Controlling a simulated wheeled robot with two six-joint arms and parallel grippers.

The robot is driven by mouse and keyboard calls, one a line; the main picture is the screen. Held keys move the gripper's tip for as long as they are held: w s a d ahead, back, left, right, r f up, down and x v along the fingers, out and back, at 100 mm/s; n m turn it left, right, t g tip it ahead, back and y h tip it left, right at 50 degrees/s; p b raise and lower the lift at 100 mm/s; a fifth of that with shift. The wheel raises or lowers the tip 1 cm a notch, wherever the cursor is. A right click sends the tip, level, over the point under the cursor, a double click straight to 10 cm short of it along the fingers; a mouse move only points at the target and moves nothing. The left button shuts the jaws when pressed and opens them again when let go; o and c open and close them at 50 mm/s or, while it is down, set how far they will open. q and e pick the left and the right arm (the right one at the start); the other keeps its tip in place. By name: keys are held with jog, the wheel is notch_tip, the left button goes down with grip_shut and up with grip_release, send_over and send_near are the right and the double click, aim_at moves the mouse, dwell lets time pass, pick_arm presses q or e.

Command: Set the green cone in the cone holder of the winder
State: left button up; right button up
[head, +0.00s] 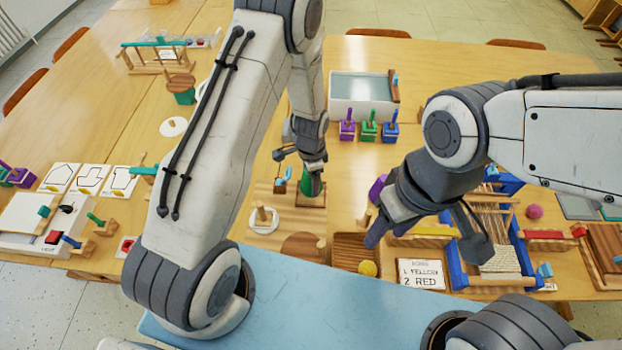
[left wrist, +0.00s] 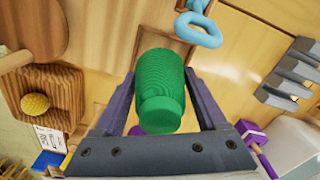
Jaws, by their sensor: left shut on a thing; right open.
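The green cone (head: 306,184) is between the fingers of my left gripper (head: 305,165), over the wooden winder base (head: 290,214). In the left wrist view the cone (left wrist: 160,88) is held between both fingers, with a square wooden frame partly showing behind it. I cannot tell whether the cone touches that frame. A light blue ring-like part (left wrist: 200,28) of the winder is beside the cone's far end. My right gripper (head: 425,240) is open and empty, above the front of the table near the blue-framed loom (head: 460,250).
Purple, green and blue pegged blocks (head: 369,130) stand behind, before a water tray (head: 358,92).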

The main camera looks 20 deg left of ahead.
pick_arm(q)
jog(key=shift+f+b, duration=0.45)
jog(key=shift+f, duration=0.15)
dwell(1.1)
jog(key=shift+f+b, duration=0.3)
jog(key=shift+f, duration=0.15)
jog(key=shift+f+b, duration=0.3)
jog(key=shift+f, duration=0.15)
dwell(0.8)
dwell(0.3)
jog(key=o, duration=1.5)
jog(key=shift+c, duration=0.2)
jog(key=shift+r, duration=0.15)
notch_tip(320, 180, up, 10)
jog(key=shift+r+b, duration=0.15)
jog(key=shift+b, duration=0.4)
